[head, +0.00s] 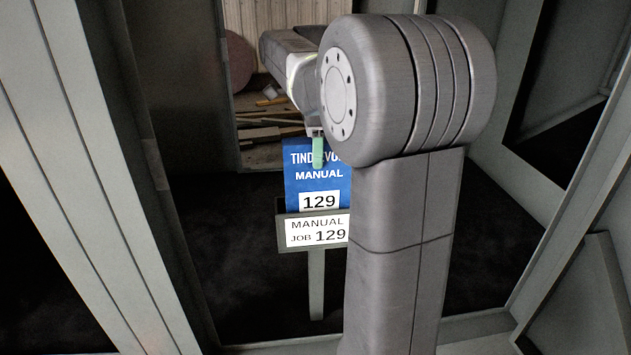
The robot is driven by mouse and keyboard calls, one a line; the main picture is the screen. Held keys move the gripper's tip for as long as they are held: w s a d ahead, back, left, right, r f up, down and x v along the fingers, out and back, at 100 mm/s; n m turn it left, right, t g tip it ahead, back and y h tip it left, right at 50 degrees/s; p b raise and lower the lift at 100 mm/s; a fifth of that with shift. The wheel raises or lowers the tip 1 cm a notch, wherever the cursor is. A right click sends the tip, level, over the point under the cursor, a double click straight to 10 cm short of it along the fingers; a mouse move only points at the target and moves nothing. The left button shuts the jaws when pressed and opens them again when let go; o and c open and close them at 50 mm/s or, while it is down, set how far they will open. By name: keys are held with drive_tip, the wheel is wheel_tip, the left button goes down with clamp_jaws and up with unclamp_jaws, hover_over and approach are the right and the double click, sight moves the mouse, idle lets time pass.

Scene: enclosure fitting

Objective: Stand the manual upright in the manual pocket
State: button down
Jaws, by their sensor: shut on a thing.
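The manual (318,184) is a blue booklet with white lettering and the number 129. It stands upright in the head view, and its lower edge is hidden behind the front of the manual pocket (281,229). The pocket is grey, carries a white label reading "MANUAL JOB 129", and sits on a thin post. My gripper (318,150) is shut on the manual's top edge, with a greenish fingertip in front of the cover. My arm hides the right side of the manual and pocket. I cannot tell whether the manual rests on the pocket's floor.
Grey enclosure frame posts (95,180) stand at left and right. A dark floor (255,290) lies around the pocket's post (316,285). Behind, an opening shows wooden boards (270,133) and a round reddish thing (239,62).

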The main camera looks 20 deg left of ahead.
sight(316, 178)
drive_tip(key=shift+f, duration=3.45)
drive_tip(key=c, duration=0.9)
unclamp_jaws()
wheel_tip(316, 178, up, 12)
drive_tip(key=shift+r, duration=0.1)
